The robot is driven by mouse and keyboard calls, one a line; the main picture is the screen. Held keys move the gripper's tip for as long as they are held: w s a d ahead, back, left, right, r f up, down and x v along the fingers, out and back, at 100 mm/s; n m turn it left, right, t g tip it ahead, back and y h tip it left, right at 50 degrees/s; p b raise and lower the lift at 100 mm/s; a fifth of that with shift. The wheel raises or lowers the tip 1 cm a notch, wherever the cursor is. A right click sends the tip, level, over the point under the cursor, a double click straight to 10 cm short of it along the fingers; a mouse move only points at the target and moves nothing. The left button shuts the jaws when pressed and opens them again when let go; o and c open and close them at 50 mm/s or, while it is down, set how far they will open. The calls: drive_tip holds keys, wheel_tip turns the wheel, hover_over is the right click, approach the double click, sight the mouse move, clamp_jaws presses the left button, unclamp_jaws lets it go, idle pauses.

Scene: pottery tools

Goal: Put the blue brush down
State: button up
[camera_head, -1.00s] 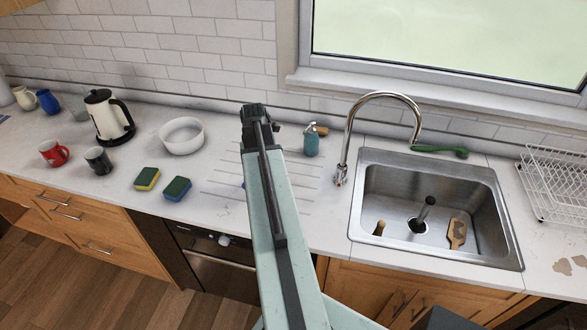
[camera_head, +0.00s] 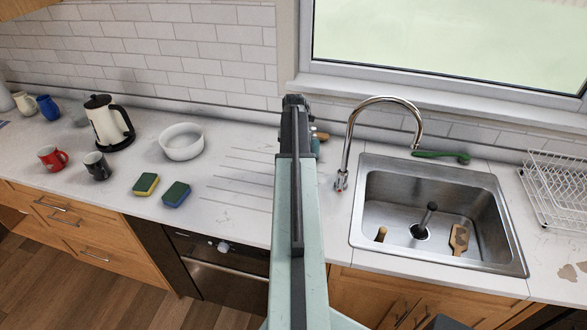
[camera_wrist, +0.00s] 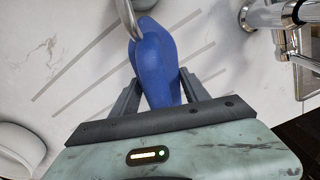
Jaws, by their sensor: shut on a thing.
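The blue brush (camera_wrist: 155,60) shows in the wrist view, with its broad blue handle between my two fingers. A grey metal part (camera_wrist: 128,18) runs from the handle off the top edge, so its far end is out of view. My gripper (camera_wrist: 158,78) is shut on the handle, over the pale counter. Whether the brush touches the counter I cannot tell. In the head view my gripper (camera_head: 295,103) is at the back of the counter, left of the tap, and my arm hides the brush.
The tap (camera_head: 350,140) and sink (camera_head: 365,245) are to the right. A teal bottle (camera_head: 315,145) is mostly hidden behind my arm. A white bowl (camera_head: 181,145), two sponges (camera_head: 175,194) and a kettle (camera_head: 105,125) stand left. The grooved counter (camera_head: 235,185) left of my arm is clear.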

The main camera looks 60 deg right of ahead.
wheel_tip(320, 180, down, 4)
drive_tip(key=b, duration=0.3)
drive_tip(key=shift+r, duration=0.25)
drive_tip(key=shift+f, duration=0.1)
drive_tip(key=o, duration=0.4)
drive_tip(key=shift+f+b, duration=0.1)
drive_tip(key=shift+b, duration=0.2)
drive_tip(key=o, duration=0.4)
wheel_tip(320, 180, up, 13)
drive_tip(key=p, duration=1.2)
drive_tip(key=shift+f+p, duration=0.15)
drive_tip(key=shift+p, duration=0.2)
drive_tip(key=shift+f, duration=0.1)
